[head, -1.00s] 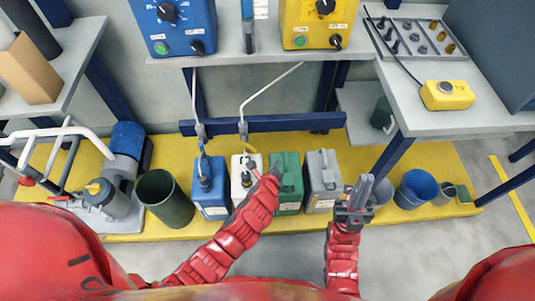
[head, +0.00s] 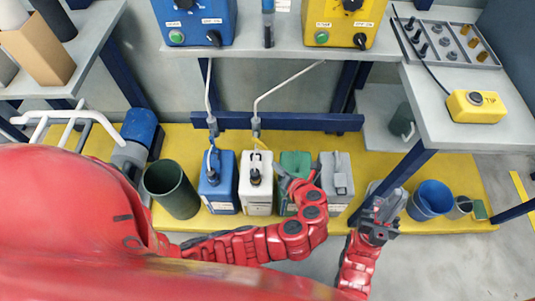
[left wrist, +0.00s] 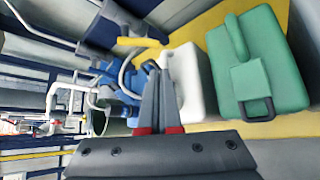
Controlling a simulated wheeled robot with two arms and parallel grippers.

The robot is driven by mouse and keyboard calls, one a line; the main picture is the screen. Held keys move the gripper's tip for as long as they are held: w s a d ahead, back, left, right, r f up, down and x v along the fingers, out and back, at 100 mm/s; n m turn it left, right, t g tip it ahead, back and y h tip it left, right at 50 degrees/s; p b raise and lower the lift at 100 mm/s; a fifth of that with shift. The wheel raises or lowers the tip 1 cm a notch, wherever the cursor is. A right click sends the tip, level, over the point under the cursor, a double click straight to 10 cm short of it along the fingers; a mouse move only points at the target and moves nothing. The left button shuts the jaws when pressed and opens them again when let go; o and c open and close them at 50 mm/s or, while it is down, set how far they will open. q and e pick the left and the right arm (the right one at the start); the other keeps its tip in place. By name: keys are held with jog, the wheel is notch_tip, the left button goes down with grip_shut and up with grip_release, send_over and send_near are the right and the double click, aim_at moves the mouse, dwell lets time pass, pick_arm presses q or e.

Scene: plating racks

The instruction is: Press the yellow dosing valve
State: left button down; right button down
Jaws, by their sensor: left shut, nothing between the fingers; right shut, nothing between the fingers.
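The yellow dosing valve (head: 258,143) is a small yellow piece on the hose fitting above the white canister (head: 255,197). In the left wrist view, a yellow lever (left wrist: 140,42) that looks like this valve lies just beyond and left of my fingertips, apart from them. My left gripper (head: 279,170) is shut and empty, pointing up-left between the white canister and the green canister (head: 295,163); its fingers (left wrist: 151,68) show clearly in the wrist view. My right gripper (head: 382,205) is shut and empty, right of the grey canister (head: 336,176).
A blue canister (head: 217,190) with a blue-topped hose stands left of the white one. A dark green bin (head: 170,190) and a blue bucket (head: 431,199) stand on the yellow platform (head: 465,178). A dark blue beam (head: 310,122) crosses behind the canisters, below the bench.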

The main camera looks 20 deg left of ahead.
aim_at(260, 144)
pick_arm(q)
jog(key=b+x, duration=0.2)
jog(key=x, duration=0.6)
jog(key=shift+w+a+f+b, duration=0.2)
jog(key=shift+f+b, duration=0.05)
jog(key=shift+b, duration=0.15)
jog(key=shift+w+a+f, duration=0.25)
jog(key=shift+w+a, duration=0.1)
jog(key=shift+w, duration=0.05)
jog(key=shift+r, duration=0.1)
